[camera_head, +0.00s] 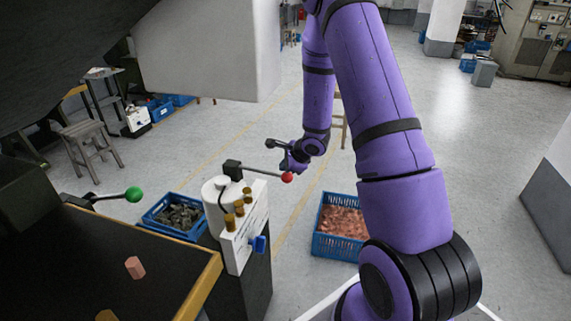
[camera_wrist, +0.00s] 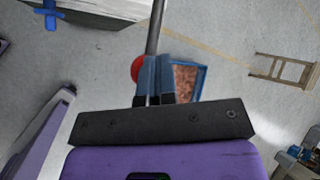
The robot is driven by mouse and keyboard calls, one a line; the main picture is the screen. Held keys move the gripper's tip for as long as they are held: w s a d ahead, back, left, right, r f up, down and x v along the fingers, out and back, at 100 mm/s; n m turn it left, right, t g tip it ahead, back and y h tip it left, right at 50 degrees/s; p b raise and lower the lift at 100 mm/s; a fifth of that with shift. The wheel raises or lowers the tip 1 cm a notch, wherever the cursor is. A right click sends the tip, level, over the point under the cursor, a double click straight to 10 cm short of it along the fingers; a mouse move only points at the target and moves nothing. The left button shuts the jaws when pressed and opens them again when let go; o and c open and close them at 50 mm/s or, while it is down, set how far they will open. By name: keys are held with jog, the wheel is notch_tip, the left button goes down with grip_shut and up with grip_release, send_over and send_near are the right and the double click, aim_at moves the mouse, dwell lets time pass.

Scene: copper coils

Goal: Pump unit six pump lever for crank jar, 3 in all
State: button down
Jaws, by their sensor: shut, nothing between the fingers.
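The pump unit (camera_head: 240,245) is a white panel with brass knobs and a blue valve handle, beside a white round body. A black block on its top bears a grey lever rod (camera_head: 258,171) that ends in a red ball (camera_head: 287,177). My gripper (camera_head: 287,165) is shut and empty right by the red ball. In the wrist view the fingertips (camera_wrist: 155,62) lie beside the red ball (camera_wrist: 137,69), which is partly hidden behind them, and the rod (camera_wrist: 154,30) runs up away from them. I cannot tell whether they touch. I see no jar.
A second lever with a green ball (camera_head: 134,194) stands at left. A dark table with a yellow edge (camera_head: 205,290) holds copper-coloured pieces. A blue crate of dark scrap (camera_head: 155,226) and a blue crate of copper pieces (camera_head: 321,243) stand on the floor.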

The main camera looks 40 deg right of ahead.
jog(key=shift+w+a+r, duration=0.15)
jog(key=shift+w+r, duration=0.05)
jog(key=shift+r, duration=1.05)
jog(key=shift+w+a+r, duration=0.15)
jog(key=shift+r, duration=1.05)
jog(key=shift+r, duration=0.1)
jog(key=shift+w+a+r, duration=0.1)
jog(key=shift+w+r, duration=0.05)
jog(key=shift+r, duration=1.05)
jog(key=shift+w+a+r, duration=0.1)
jog(key=shift+w+r, duration=0.05)
jog(key=shift+r, duration=1.05)
jog(key=shift+w+a+r, duration=0.1)
jog(key=shift+r, duration=0.85)
jog(key=shift+w+a+r, duration=0.1)
jog(key=shift+r, duration=0.8)
jog(key=shift+f, duration=0.1)
jog(key=shift+s+d+f, duration=0.15)
jog(key=shift+f, duration=1.25)
jog(key=shift+s+d+f, duration=0.15)
jog(key=shift+s+f, duration=0.05)
jog(key=shift+f, duration=1.25)
jog(key=shift+s+d+f, duration=0.15)
jog(key=shift+f, duration=1.25)
